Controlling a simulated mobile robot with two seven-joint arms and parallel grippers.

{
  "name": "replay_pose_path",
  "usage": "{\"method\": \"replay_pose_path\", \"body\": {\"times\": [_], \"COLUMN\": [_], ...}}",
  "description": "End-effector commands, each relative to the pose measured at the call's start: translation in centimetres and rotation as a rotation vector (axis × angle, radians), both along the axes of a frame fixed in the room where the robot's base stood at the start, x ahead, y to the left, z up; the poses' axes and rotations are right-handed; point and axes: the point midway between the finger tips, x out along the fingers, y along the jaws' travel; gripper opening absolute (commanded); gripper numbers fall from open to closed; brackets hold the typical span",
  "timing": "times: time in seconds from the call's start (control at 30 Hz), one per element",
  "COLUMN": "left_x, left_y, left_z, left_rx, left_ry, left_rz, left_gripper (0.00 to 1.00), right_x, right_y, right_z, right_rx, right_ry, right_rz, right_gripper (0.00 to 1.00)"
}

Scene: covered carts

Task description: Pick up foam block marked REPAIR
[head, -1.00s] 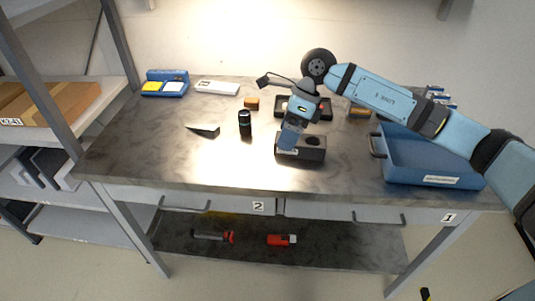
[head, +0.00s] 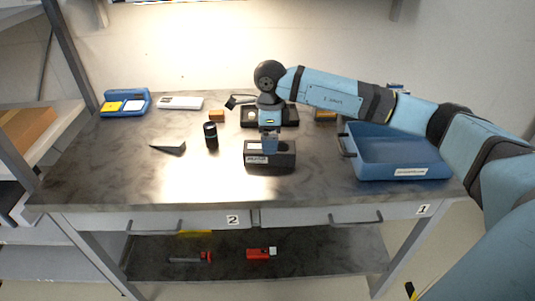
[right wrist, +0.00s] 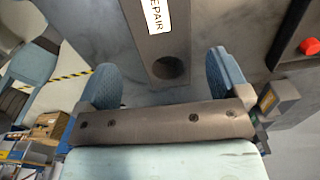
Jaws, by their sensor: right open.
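The foam block (head: 285,160) is dark grey and lies near the middle of the table, with a small white label on its front left. In the right wrist view the block (right wrist: 181,42) shows a white label ending in "EPAIR" and a round dark hole. My right gripper (head: 270,148) points down over the block and hides part of its top. In the wrist view the open fingers (right wrist: 165,80) stand on either side of the block's hole end, with gaps on both sides. I cannot tell how far above it they are. My left gripper is not in view.
A blue crate (head: 405,173) stands right of the block. A black cylinder (head: 211,137) and a dark wedge (head: 168,148) lie to the left. Behind are a dark tray (head: 292,117), an orange block (head: 216,115) and a blue bin (head: 140,101). The front left tabletop is clear.

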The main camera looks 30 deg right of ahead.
Motion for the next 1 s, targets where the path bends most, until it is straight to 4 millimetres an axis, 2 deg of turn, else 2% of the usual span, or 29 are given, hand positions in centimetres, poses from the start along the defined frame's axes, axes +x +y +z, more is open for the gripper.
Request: {"method": "replay_pose_path", "body": {"times": [0.33,0.6,0.83,1.0], "left_x": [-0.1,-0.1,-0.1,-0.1], "left_y": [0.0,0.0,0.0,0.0], "left_z": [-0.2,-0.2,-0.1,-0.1], "left_rx": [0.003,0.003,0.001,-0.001], "left_ry": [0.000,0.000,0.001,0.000], "left_rz": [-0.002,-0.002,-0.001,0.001], "left_gripper": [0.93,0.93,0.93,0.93], "right_x": [0.4,0.4,0.4,0.4], "right_y": [-0.2,-0.2,-0.2,-0.2], "right_z": [-4.6,-5.0,-5.0,-5.0], "right_rx": [0.000,0.000,0.001,0.001], "right_ry": [0.004,0.000,0.001,0.001], "right_rz": [0.000,0.000,0.000,0.000], "right_gripper": [0.94,0.94,0.41,0.40]}}
